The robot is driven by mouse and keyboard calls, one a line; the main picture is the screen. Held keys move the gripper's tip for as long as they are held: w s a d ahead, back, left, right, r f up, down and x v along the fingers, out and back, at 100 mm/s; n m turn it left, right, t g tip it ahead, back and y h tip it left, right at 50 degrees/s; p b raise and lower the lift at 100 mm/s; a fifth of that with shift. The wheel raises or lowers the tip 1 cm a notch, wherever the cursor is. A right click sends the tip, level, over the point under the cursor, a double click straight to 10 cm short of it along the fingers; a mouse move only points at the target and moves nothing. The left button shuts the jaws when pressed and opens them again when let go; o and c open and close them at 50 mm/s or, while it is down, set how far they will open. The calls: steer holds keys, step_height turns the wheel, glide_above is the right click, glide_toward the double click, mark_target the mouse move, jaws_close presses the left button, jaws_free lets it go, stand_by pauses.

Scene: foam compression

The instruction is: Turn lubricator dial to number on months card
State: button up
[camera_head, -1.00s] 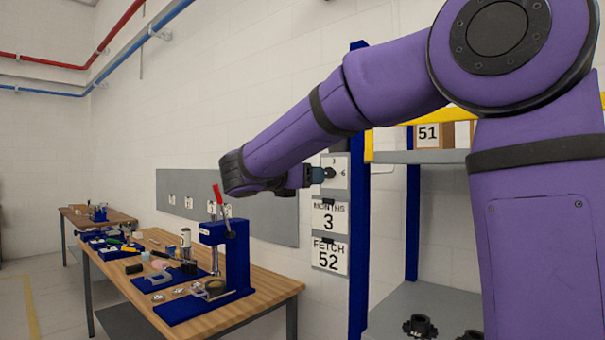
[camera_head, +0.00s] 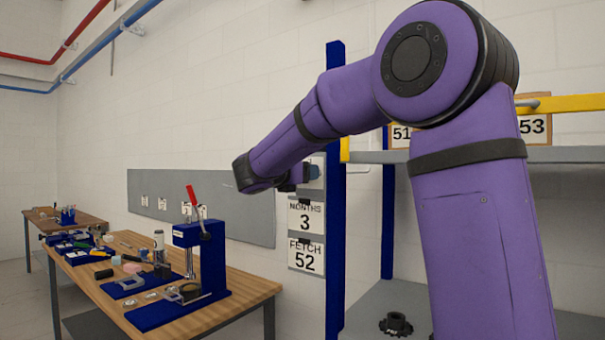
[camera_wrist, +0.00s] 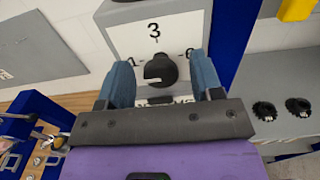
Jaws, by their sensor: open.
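The lubricator dial (camera_wrist: 161,70) is a black round knob on a pale plate (camera_wrist: 186,33) with a 3 at the top, what looks like a 1 at left and a 6 at right. A light mark on the knob points left, toward the 1. My gripper (camera_wrist: 162,72) is open, with one blue finger on each side of the knob; I cannot tell whether they touch it. In the head view my gripper (camera_head: 304,174) is at the plate, which is mostly hidden. The months card (camera_head: 306,217) below reads "MONTHS 3".
A card (camera_head: 306,256) reading "FETCH 52" hangs below. A blue post (camera_head: 335,230) of the shelf rack stands just right of the plate. A wooden bench (camera_head: 250,291) with a blue press (camera_head: 207,255) stands at left. Black parts (camera_wrist: 265,110) lie on the grey shelf.

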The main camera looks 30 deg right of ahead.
steer(key=c, duration=0.9)
steer(key=shift+s+d+f+m, duration=0.1)
steer(key=shift+m, duration=4.3)
steer(key=shift+s+f+m, duration=0.1)
steer(key=shift+m, duration=4.3)
